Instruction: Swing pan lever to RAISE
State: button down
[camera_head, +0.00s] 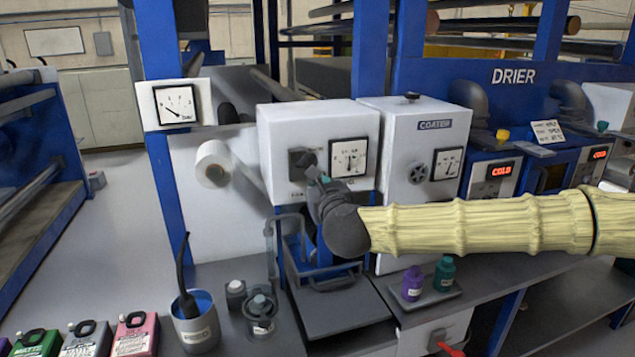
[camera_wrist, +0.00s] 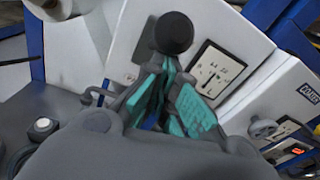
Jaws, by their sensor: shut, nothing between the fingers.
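A dark lever with a square base plate (camera_head: 298,158) sits on the front of the white cabinet (camera_head: 275,130), left of a dial gauge. In the wrist view its round black knob (camera_wrist: 174,33) stands just beyond my fingertips, in front of a grey plate (camera_wrist: 138,62). My gripper (camera_head: 322,178) is at the lower right of the lever, close to it. In the wrist view my gripper (camera_wrist: 165,85) has its teal-padded fingers together and empty. I cannot tell whether the fingers touch the knob. The lettering around the lever is too small to read.
The dial gauge (camera_head: 350,157) is right of the lever. A white roll (camera_head: 212,163) is on its left. Below are a blue pan frame (camera_head: 318,258) and a grey tray (camera_head: 335,305). Purple (camera_head: 412,284) and green (camera_head: 444,273) bottles stand under my arm. A handwheel (camera_head: 418,173) is further right.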

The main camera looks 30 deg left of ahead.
jog(key=shift+w+r, duration=0.1)
jog(key=shift+r, duration=0.25)
notch_tip(320, 180, down, 5)
jog(key=w+b, duration=0.1)
jog(key=b, duration=0.3)
jog(key=r+b+v, duration=0.1)
jog(key=b+v, duration=0.1)
jog(key=v, duration=0.8)
jog(key=shift+r, duration=0.2)
